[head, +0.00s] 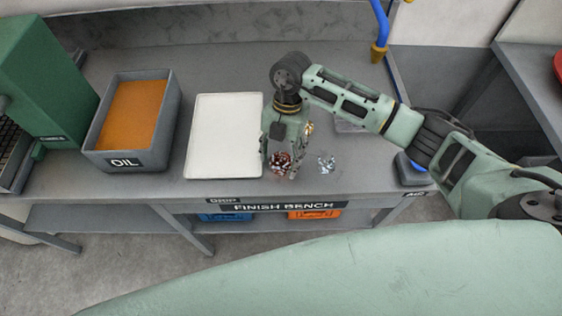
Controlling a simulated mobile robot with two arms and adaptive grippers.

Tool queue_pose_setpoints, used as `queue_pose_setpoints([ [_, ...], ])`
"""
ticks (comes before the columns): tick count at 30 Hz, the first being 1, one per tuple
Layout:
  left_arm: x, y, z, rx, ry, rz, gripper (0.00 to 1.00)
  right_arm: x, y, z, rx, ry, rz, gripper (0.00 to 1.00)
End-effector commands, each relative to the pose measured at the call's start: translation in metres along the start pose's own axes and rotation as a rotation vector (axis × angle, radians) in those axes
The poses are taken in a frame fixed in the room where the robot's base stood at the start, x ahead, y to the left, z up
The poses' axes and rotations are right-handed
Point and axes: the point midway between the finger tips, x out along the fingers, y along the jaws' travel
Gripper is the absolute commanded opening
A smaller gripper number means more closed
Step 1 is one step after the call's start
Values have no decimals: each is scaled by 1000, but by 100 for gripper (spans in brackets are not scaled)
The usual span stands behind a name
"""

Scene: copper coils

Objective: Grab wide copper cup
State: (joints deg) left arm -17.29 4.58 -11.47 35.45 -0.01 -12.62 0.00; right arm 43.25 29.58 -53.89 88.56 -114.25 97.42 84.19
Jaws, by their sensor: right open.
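A small, shiny copper-red object (280,161), which looks like the wide copper cup, sits near the front edge of the bench. My right gripper (280,167) reaches down over it from above. Its fingers are open, one on the left side of the object and one on the right. I cannot tell whether they touch it. The gripper hides part of the object's upper side. My left gripper is not in view.
A clear or silvery small object (326,162) stands just right of my right gripper. A white tray (225,135) lies to the left. The finish bench (380,183) ends close in front.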

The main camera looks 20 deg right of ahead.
Motion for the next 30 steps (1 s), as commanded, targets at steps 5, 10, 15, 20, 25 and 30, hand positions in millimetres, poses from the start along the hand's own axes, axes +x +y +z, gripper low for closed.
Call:
queue_pose_setpoints([
  [5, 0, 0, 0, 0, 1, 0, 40, 0, 0, 0, 0, 0, 0, 52],
  [10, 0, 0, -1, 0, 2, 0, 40, 0, 0, 0, 0, 0, 0, 37],
  [15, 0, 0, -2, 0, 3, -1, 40, 0, 0, 0, 0, 0, 0, 22],
  [20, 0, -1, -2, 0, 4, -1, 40, 0, 0, 0, 0, 0, 0, 14],
  [25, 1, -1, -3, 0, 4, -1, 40, -1, 0, 0, 0, 0, 1, 14],
  [30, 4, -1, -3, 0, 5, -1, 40, -8, 1, -2, -1, -2, 3, 14],
])
